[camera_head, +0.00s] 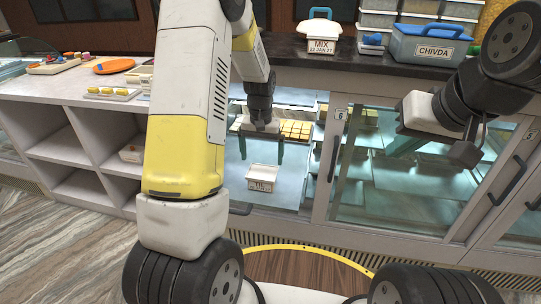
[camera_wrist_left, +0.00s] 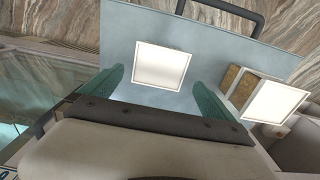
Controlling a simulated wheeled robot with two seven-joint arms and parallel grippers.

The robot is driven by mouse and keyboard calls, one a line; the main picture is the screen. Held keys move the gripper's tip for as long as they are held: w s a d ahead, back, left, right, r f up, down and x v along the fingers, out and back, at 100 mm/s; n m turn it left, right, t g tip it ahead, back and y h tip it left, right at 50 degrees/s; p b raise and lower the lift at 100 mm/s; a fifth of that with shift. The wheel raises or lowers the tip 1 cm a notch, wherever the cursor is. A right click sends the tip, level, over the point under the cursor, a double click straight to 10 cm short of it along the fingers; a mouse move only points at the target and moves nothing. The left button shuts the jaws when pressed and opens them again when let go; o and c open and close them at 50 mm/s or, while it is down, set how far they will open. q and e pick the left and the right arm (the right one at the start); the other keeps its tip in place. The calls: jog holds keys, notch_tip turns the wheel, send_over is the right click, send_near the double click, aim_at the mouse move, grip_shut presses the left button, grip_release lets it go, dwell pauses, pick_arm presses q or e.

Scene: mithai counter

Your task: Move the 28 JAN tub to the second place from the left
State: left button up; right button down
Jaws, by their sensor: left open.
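A small white tub (camera_head: 262,177) with a front label sits on a pale blue-grey shelf (camera_head: 283,196) in the left bay of the counter. The label is too small to read fully. In the left wrist view its square white lid (camera_wrist_left: 160,66) lies ahead of the fingers. My left gripper (camera_head: 262,150) is open above and behind the tub, pointing down, with nothing between its teal fingers (camera_wrist_left: 162,90). The tub is apart from the fingers. My right gripper (camera_head: 425,148) hangs before the right glass door; its opening is unclear.
A MIX tub (camera_head: 321,46) and a blue CHIVDA box (camera_head: 430,48) stand on the dark counter top. Yellow sweets (camera_head: 297,129) lie behind the tub. Another white-lidded box (camera_wrist_left: 272,101) is right in the wrist view. A handle (camera_head: 334,158) is right of the bay.

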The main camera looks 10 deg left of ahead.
pick_arm(q)
notch_tip(320, 180, up, 3)
notch_tip(320, 180, up, 11)
jog(key=t+h, duration=0.1)
jog(key=t, duration=0.1)
send_over(262, 173)
jog(key=s, duration=0.5)
jog(key=s+r+t, duration=0.1)
jog(key=s+r, duration=0.2)
jog(key=s, duration=0.3)
jog(key=s+d+r+t, duration=0.1)
jog(key=s+r, duration=0.2)
jog(key=s, duration=0.3)
jog(key=s+d+r+t+h, duration=0.1)
jog(key=s+r+t, duration=0.1)
jog(key=s+r, duration=0.2)
jog(key=s, duration=0.3)
jog(key=shift+d, duration=0.15)
